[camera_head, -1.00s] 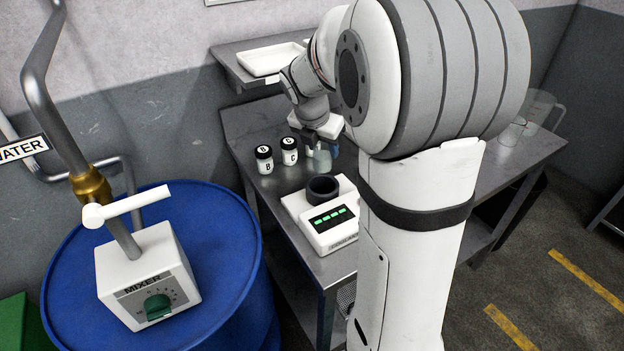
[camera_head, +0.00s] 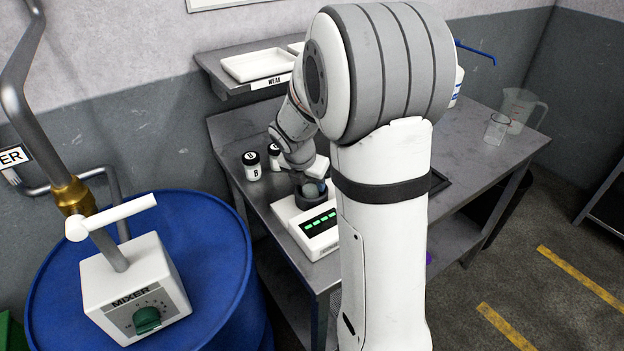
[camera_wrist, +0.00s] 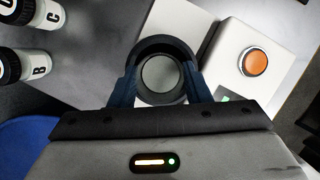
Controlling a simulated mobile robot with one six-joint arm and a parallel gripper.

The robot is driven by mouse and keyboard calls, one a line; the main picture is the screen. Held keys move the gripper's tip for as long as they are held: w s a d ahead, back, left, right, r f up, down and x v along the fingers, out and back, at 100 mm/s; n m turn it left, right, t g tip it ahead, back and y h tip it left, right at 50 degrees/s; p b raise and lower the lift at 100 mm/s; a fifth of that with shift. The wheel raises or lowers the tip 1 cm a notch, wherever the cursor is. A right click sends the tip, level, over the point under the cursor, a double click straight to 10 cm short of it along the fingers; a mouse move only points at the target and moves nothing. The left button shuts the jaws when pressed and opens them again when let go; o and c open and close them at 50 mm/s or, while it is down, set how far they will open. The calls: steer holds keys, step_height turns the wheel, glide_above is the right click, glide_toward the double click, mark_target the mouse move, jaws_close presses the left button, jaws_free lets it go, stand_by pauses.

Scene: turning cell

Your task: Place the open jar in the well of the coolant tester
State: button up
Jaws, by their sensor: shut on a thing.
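The coolant tester (camera_head: 308,234) is a white box with a green-lit display and a dark round well (camera_head: 303,202) on top. My gripper (camera_head: 315,186) is right over the well, shut on the open jar (camera_head: 312,189). In the wrist view the blue fingers of my gripper (camera_wrist: 160,82) clasp the jar (camera_wrist: 158,74) from both sides, and its round mouth faces the camera. The dark ring of the well (camera_wrist: 160,43) shows around the jar, roughly lined up with it. I cannot tell how deep the jar sits. The tester's orange button (camera_wrist: 254,62) shows at the right.
Two white, black-capped jars marked B (camera_head: 252,166) and C (camera_head: 274,157) stand left of my gripper. A shelf with white trays (camera_head: 258,66) is behind. A beaker (camera_head: 496,128) and pitcher (camera_head: 522,108) stand at the bench's far right. A blue drum (camera_head: 205,235) with a mixer (camera_head: 135,285) is at left.

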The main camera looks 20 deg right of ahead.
steer(key=o, duration=1)
steer(key=shift+f, duration=0.1)
steer(key=shift+o, duration=0.2)
steer(key=shift+r, duration=0.45)
steer(key=v, duration=1.1)
steer(key=s+a+m+y, duration=0.1)
steer(key=s+a+m, duration=0.2)
steer(key=s+m, duration=0.7)
steer(key=s+a+f+m+y, duration=0.1)
steer(key=s+a+m+y, duration=0.1)
steer(key=s+m, duration=0.8)
steer(key=a+m, duration=0.1)
steer(key=m, duration=0.5)
steer(key=shift+s+a+p, duration=0.15)
steer(key=shift+s+p, duration=0.15)
steer(key=shift+p, duration=0.05)
steer(key=shift+f, duration=0.1)
